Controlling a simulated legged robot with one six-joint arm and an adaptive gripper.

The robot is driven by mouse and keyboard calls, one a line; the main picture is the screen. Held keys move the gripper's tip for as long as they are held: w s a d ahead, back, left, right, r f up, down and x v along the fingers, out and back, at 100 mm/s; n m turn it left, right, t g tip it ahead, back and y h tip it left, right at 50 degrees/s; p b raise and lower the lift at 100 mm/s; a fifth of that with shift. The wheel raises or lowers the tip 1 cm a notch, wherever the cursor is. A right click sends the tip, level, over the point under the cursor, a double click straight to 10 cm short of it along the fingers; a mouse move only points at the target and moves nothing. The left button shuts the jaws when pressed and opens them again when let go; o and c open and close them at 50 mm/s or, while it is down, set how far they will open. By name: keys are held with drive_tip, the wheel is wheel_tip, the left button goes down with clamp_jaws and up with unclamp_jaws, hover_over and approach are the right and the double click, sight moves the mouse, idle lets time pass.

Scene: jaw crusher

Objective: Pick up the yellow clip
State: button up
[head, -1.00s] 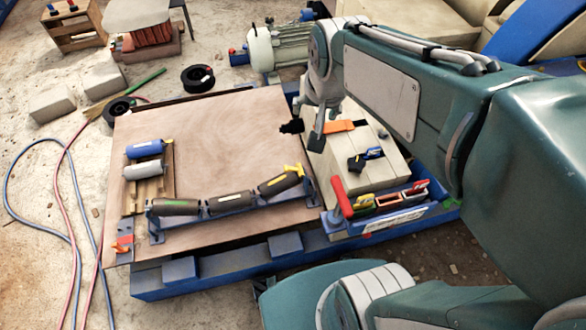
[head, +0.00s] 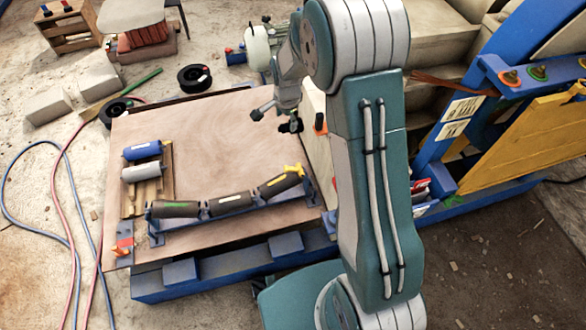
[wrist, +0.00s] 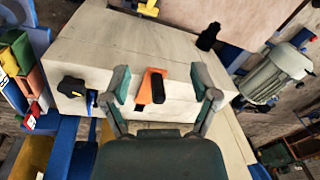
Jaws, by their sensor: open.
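The yellow clip (head: 293,169) sits on the right-hand dark roller on the brown board in the head view. A small yellow part, seemingly the same clip, shows at the top edge of the wrist view (wrist: 148,7), partly cut off. My gripper (wrist: 161,88) is open and empty, with its fingers spread over the pale block. In the head view my gripper (head: 276,113) is above the board's right side, farther back than the clip and apart from it.
Blue and grey rollers (head: 142,150) lie at the board's left. The board's middle (head: 205,125) is clear.

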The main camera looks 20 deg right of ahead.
wheel_tip(320, 180, down, 19)
drive_tip(key=w+m+g, duration=0.1)
drive_tip(key=w+m, duration=0.1)
drive_tip(key=m, duration=0.3)
hover_over(285, 167)
drive_tip(key=f, duration=0.4)
drive_tip(key=shift+s+a+f, duration=0.15)
drive_tip(key=shift+s+f, duration=0.05)
drive_tip(key=shift+s, duration=0.15)
drive_tip(key=shift+w+d+f, duration=0.1)
drive_tip(key=shift+w+f, duration=0.1)
drive_tip(key=shift+f, duration=1.35)
drive_tip(key=shift+w+d+f, duration=0.1)
drive_tip(key=shift+w+f, duration=0.05)
drive_tip(key=shift+f, duration=1.35)
drive_tip(key=shift+c, duration=0.3)
clamp_jaws()
